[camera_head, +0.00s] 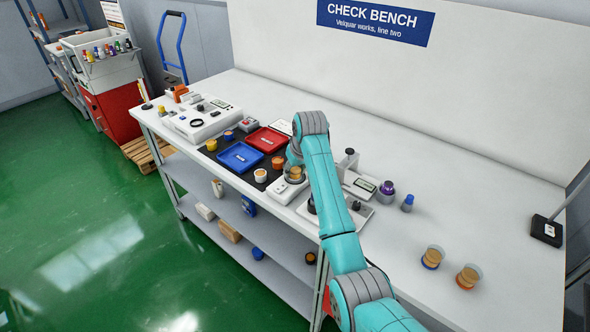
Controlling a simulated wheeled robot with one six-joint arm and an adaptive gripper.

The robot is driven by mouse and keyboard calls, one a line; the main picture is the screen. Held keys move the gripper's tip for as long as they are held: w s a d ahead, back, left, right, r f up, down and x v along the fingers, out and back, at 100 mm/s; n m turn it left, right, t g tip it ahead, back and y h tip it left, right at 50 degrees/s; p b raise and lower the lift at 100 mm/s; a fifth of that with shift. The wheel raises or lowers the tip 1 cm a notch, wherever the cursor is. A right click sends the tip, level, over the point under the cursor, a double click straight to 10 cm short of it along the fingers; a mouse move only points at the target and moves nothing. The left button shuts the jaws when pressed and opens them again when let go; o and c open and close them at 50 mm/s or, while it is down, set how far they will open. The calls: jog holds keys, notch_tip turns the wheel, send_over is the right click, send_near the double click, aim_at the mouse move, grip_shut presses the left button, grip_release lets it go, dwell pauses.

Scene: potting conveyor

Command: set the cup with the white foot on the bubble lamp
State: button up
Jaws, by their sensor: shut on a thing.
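A clear cup with amber filling (296,173) is at my gripper (294,160), in the middle of the bench. My gripper is shut on this cup, and its fingers are mostly hidden by my arm. The cup is over a small white device (285,193), which looks like the bubble lamp. I cannot tell whether the cup touches it. The cup's foot looks pale but is too small to be sure. Two more clear cups with amber filling stand at the right: one with a blue foot (431,264) and one with an orange foot (466,284).
A blue tray (240,157) and a red tray (267,139) lie on a black mat left of my gripper. Small jars (260,175) stand near them. A white instrument (359,185) and a purple-topped jar (387,188) are to the right. The right bench surface is mostly clear.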

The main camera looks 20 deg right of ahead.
jog(key=o, duration=1.1)
jog(key=shift+f, duration=0.1)
jog(key=v, duration=1.2)
